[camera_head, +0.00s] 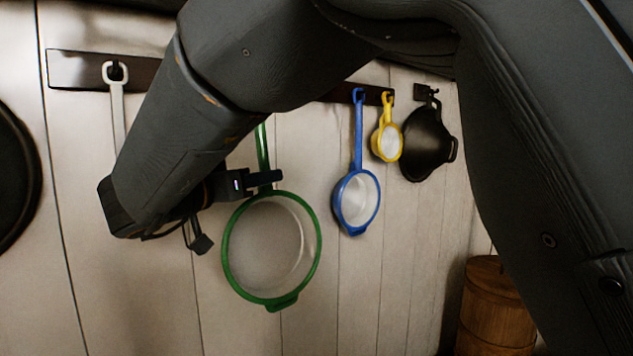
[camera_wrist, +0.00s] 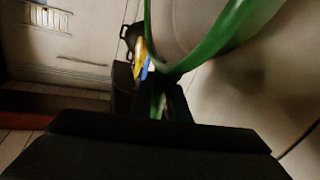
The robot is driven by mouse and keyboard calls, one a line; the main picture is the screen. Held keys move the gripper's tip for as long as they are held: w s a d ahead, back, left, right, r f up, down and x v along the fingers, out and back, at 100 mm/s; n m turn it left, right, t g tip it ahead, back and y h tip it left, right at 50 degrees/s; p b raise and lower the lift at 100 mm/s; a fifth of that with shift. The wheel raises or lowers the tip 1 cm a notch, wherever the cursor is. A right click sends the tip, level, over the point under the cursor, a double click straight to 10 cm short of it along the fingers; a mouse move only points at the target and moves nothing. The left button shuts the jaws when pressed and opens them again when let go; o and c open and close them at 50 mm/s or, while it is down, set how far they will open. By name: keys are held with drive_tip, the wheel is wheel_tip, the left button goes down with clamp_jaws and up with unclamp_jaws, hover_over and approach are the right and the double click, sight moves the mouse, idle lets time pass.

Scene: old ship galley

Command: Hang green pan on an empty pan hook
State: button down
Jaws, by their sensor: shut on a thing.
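The green pan (camera_head: 268,248), with a green rim and pale inside, hangs with its handle pointing up against the plank wall in the head view. My gripper (camera_head: 268,184) is shut on the lower part of its handle, just above the rim. The handle's top end is hidden behind my arm, so I cannot tell whether it is on a hook. In the wrist view the green rim (camera_wrist: 222,40) arches close above the gripper (camera_wrist: 165,98). The dark hook rail (camera_head: 77,72) runs along the wall, its middle part hidden by my arm.
A white-handled utensil (camera_head: 117,110) hangs at left. A blue pan (camera_head: 357,200), a small yellow pan (camera_head: 386,142) and a black pan (camera_head: 425,143) hang to the right of the green pan. A wooden barrel (camera_head: 494,305) stands at lower right. The wall below the pans is clear.

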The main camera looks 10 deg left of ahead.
drive_tip(key=w+a, duration=0.1)
drive_tip(key=a, duration=0.1)
drive_tip(key=w+a, duration=0.2)
drive_tip(key=shift+f+b, duration=0.2)
drive_tip(key=shift+b, duration=0.2)
idle(0.4)
drive_tip(key=shift+w+f, duration=0.1)
drive_tip(key=shift+f, duration=0.1)
idle(0.5)
drive_tip(key=c, duration=1.7)
unclamp_jaws()
drive_tip(key=shift+o, duration=0.7)
drive_tip(key=shift+f, duration=0.15)
